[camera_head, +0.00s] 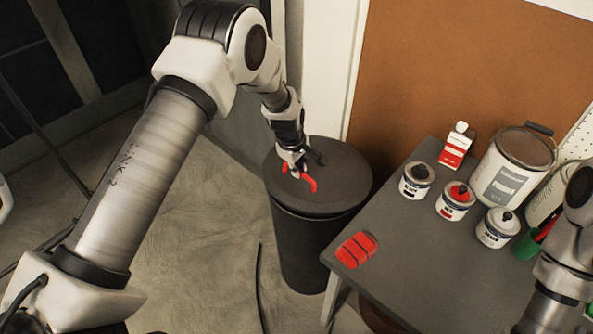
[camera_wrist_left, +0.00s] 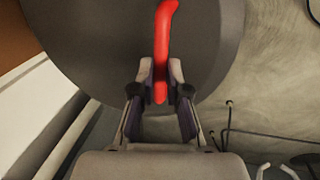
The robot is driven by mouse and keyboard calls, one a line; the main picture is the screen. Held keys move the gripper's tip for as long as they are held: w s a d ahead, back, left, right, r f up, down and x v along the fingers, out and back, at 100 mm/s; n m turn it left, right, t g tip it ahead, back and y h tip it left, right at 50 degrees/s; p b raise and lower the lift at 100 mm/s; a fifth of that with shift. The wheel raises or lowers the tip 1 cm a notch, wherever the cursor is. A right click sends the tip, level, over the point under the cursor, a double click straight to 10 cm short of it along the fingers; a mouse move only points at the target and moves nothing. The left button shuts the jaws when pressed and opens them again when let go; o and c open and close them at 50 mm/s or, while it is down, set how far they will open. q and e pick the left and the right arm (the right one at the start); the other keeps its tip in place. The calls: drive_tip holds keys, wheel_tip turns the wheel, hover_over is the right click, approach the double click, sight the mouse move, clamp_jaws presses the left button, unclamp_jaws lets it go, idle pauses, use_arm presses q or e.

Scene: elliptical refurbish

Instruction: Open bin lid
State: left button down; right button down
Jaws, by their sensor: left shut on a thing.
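A dark grey cylindrical bin (camera_head: 305,243) stands on the floor left of the table. Its round lid (camera_head: 345,180) lies on top; from this angle I cannot tell whether it is raised at all. A red curved handle (camera_head: 311,181) is on the lid and also shows in the left wrist view (camera_wrist_left: 163,40). My left gripper (camera_head: 292,165) is over the lid, shut on the near end of the red handle. In the left wrist view the two fingers (camera_wrist_left: 161,85) sit on either side of the handle. Part of my right arm shows at the right edge, but its gripper is out of view.
A grey table (camera_head: 407,265) stands right of the bin. It holds a red block-like object (camera_head: 357,250), several small paint cans (camera_head: 456,201), a red and white bottle (camera_head: 457,146) and a large bucket (camera_head: 510,170). A wall stands close behind the bin. Open floor (camera_head: 200,235) lies left.

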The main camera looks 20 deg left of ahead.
use_arm(q)
drive_tip(key=w+d+r+p, duration=0.3)
drive_tip(key=w+r, duration=0.4)
drive_tip(key=r, duration=0.4)
drive_tip(key=shift+w+r, duration=0.2)
drive_tip(key=shift+r, duration=0.2)
drive_tip(key=c, duration=1.6)
unclamp_jaws()
drive_tip(key=shift+s, duration=0.1)
drive_tip(key=o, duration=0.4)
drive_tip(key=shift+w+d+f, duration=0.1)
drive_tip(key=shift+w+f, duration=0.1)
drive_tip(key=r, duration=0.4)
drive_tip(key=s+r, duration=0.1)
drive_tip(key=r, duration=0.6)
drive_tip(key=shift+s+a+r+p, duration=0.3)
drive_tip(key=shift+a+r, duration=0.05)
drive_tip(key=shift+a, duration=0.05)
